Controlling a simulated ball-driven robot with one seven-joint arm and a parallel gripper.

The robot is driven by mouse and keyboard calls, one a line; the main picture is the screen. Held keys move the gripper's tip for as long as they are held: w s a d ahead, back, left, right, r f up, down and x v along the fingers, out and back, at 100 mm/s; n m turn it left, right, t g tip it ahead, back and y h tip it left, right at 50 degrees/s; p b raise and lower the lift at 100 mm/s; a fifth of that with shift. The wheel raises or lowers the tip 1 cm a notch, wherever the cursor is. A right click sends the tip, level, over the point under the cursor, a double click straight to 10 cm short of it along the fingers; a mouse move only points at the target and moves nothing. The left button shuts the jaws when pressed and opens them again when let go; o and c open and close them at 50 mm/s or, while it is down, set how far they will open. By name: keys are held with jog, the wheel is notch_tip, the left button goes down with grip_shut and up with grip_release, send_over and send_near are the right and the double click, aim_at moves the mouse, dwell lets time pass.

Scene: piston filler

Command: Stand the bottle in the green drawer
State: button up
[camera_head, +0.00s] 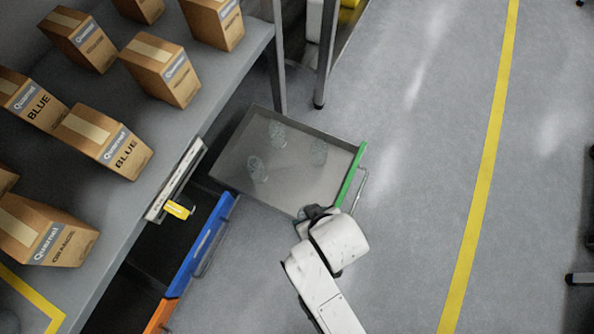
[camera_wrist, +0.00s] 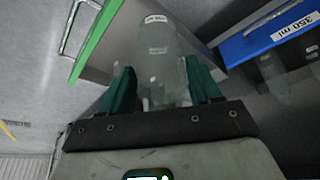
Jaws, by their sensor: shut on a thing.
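The green drawer (camera_head: 355,176) is pulled out over the floor, with a grey tray and a green front. My gripper (camera_head: 312,212) is at the drawer's lower edge, close to the green front. In the wrist view, my gripper's green fingers (camera_wrist: 155,92) are shut on a clear, labelled bottle (camera_wrist: 157,62). The green front (camera_wrist: 97,40) shows at upper left there, with the drawer's grey side behind the bottle. In the head view the held bottle is mostly hidden by my gripper. I cannot tell its height against the drawer rim.
A blue drawer (camera_head: 203,243) labelled 350 ml in the wrist view (camera_wrist: 268,40) is beside the green one, holding bottles. An orange drawer (camera_head: 160,315) is below it. A grey bench (camera_head: 170,125) with several cardboard boxes (camera_head: 105,138) stands at left. Floor to the right is clear.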

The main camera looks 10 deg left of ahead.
jog(key=w+a+f+b, duration=0.1)
jog(key=w+f+b, duration=0.2)
jog(key=f, duration=0.1)
jog(key=w+a+f+b, duration=0.1)
jog(key=w+f+b, duration=0.2)
jog(key=w+f, duration=0.1)
jog(key=w+a+f+b, duration=0.1)
jog(key=w+f+b, duration=0.2)
jog(key=f, duration=0.1)
jog(key=shift+w, duration=0.35)
jog(key=shift+r, duration=0.1)
jog(key=o, duration=1)
jog(key=shift+o, duration=0.2)
